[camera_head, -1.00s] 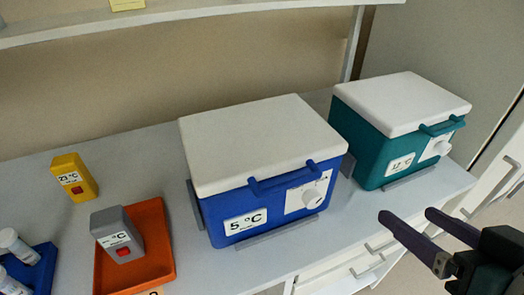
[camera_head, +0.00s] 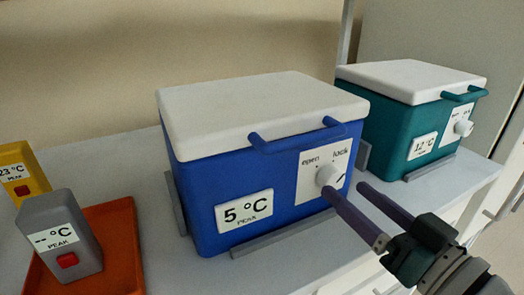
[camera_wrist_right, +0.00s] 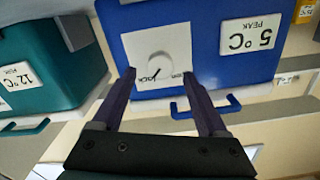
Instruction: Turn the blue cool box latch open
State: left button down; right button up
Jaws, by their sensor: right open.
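The blue cool box (camera_head: 262,170) with a white lid stands on the bench, its label reading 5 °C. Its white latch knob (camera_head: 327,175) sits on a white plate marked "open" and "lock", with a dark pointer mark on the lock side. In the right wrist view the knob (camera_wrist_right: 159,66) shows ahead, between the fingers. My right gripper (camera_head: 345,190) is open and empty. In the head view one finger tip overlaps the knob and the other is to its right; contact cannot be told. My left gripper is not in view.
A teal cool box (camera_head: 410,125) labelled 12 °C stands to the right. A blue handle (camera_head: 295,138) juts out above the latch plate. A grey peak logger (camera_head: 62,235) is in an orange tray (camera_head: 122,240) at left, beside a yellow logger (camera_head: 22,172).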

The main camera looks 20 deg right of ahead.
aim_at(336, 182)
jog(key=shift+w+a, duration=0.15)
jog(key=shift+w, duration=1.7)
jog(key=shift+c, duration=0.2)
grip_shut()
